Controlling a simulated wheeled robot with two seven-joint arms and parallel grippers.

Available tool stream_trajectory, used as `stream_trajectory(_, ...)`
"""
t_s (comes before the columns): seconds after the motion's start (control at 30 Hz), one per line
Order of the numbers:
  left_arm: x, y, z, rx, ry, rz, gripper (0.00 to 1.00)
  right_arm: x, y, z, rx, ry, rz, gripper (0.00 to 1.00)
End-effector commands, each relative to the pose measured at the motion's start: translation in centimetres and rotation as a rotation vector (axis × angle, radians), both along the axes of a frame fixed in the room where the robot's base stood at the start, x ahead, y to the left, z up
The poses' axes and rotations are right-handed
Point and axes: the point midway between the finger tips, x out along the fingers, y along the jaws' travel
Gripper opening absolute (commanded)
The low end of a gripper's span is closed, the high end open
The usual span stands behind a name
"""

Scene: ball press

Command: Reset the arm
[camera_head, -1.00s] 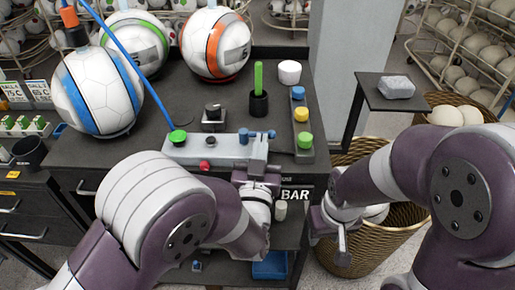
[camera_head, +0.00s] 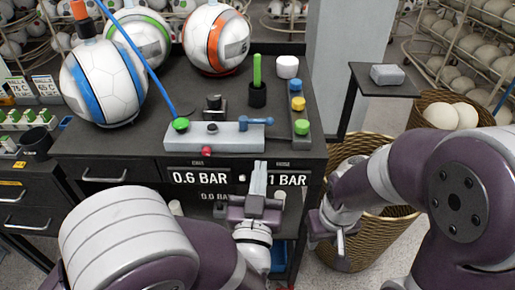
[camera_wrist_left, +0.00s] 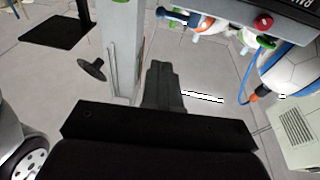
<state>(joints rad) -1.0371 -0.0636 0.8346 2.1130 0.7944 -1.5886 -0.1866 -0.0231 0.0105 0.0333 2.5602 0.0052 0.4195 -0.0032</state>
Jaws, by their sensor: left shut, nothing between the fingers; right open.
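My left gripper (camera_head: 257,180) is shut and empty in front of the dark bench, over the pressure labels. Its closed fingers also show in the left wrist view (camera_wrist_left: 163,85). My right gripper (camera_head: 325,228) is open and empty, low in front of the wicker basket at the right. On the bench stands a grey press block (camera_head: 215,137) with a green button (camera_head: 181,124), a red knob (camera_head: 208,153) and a blue lever (camera_head: 257,120). The left gripper is apart from the block, nearer to me.
Balls with blue (camera_head: 103,83), green (camera_head: 140,40) and orange (camera_head: 216,40) stripes rest at the bench's left and back. A wicker basket (camera_head: 372,240) stands on the right. A small side table (camera_head: 375,85) holds a grey block (camera_head: 394,75).

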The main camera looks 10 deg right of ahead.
Motion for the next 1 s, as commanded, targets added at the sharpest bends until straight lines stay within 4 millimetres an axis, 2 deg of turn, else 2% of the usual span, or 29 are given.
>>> stream_trajectory(0.1,-0.2,0.0,-0.2,-0.002,0.007,-0.002,0.0,0.0,0.0,0.0,0.0,0.0,0.0,0.43)
stream_trajectory(0.17,-0.1,-0.3,-1.2,0.004,0.058,-0.016,0.0,0.0,0.0,0.0,0.0,0.0,0.0,0.43)
stream_trajectory(0.27,-0.8,-2.1,-6.0,0.067,0.289,-0.124,0.0,0.0,0.0,0.0,0.0,0.0,0.0,0.43)
stream_trajectory(0.3,-1.9,-3.2,-8.3,0.11,0.422,-0.194,0.0,0.0,0.0,0.0,0.0,0.0,0.0,0.43)
stream_trajectory(0.37,-3.5,-3.6,-11.3,0.187,0.648,-0.275,0.0,0.0,0.0,0.5,0.0,0.0,0.0,0.43)
stream_trajectory(0.4,-4.4,-2.7,-12.7,0.24,0.801,-0.302,0.0,0.0,0.0,1.0,0.0,0.0,0.0,0.43)
stream_trajectory(0.47,-5.8,0.0,-13.9,0.317,1.024,-0.309,0.0,0.0,0.0,1.8,0.0,0.0,0.0,0.43)
stream_trajectory(0.5,-6.6,2.6,-14.0,0.361,1.169,-0.291,0.0,0.0,0.0,2.4,0.0,0.0,0.0,0.43)
stream_trajectory(0.57,-8.0,7.6,-13.3,0.414,1.378,-0.23,0.0,0.0,0.0,3.4,0.0,0.0,0.0,0.43)
stream_trajectory(0.6,-8.9,11.2,-12.3,0.429,1.499,-0.172,0.0,0.0,0.0,4.2,0.0,0.0,0.0,0.43)
stream_trajectory(0.7,-9.5,18.1,-9.6,0.386,1.652,-0.024,0.0,0.0,0.0,5.4,0.0,0.0,0.0,0.43)
stream_trajectory(0.83,-7.8,22.3,-7.7,0.247,1.637,0.11,0.0,0.0,0.0,6.1,0.0,0.0,0.0,0.43)
stream_trajectory(0.9,-7.7,23.2,-7.6,0.211,1.642,0.142,0.0,0.0,0.0,6.2,0.0,0.0,0.0,0.43)
stream_trajectory(1.0,-7.7,23.6,-7.7,0.198,1.643,0.154,0.0,0.0,0.0,6.1,0.0,0.0,0.0,0.43)
